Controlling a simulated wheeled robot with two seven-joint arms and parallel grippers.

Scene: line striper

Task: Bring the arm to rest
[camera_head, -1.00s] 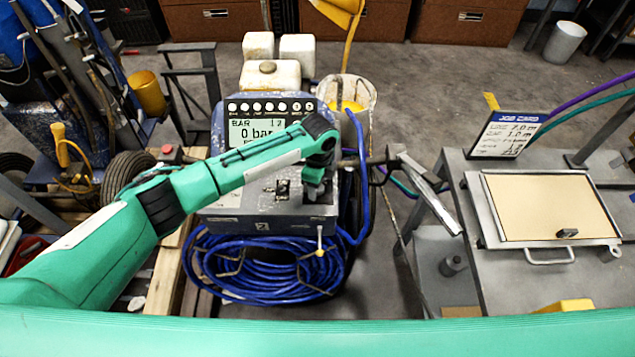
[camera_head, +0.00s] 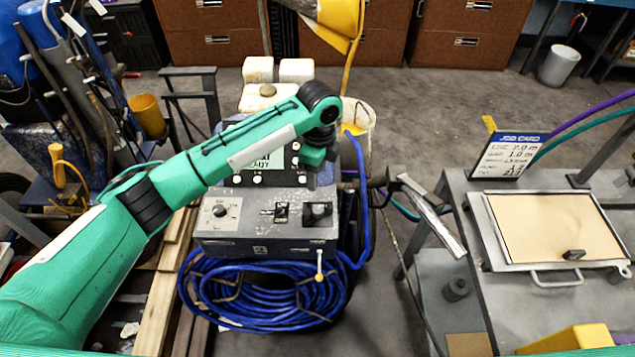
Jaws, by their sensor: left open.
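My green left arm comes in from the left and reaches over the line striper (camera_head: 265,247), a grey and blue machine with a control panel. My left gripper (camera_head: 312,182) points down above the right part of the panel. It is open, with nothing seen between its fingers, and looks clear of the panel. A knob (camera_head: 221,211), a small switch (camera_head: 281,212) and a dark square control (camera_head: 317,213) show on the panel. My arm hides much of the display (camera_head: 270,161). My right gripper is not in view.
A coiled blue hose (camera_head: 265,297) hangs at the machine's front. A grey bench (camera_head: 480,230) at the right carries a framed tan board (camera_head: 550,225), a job card (camera_head: 507,155) and a yellow block (camera_head: 568,340).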

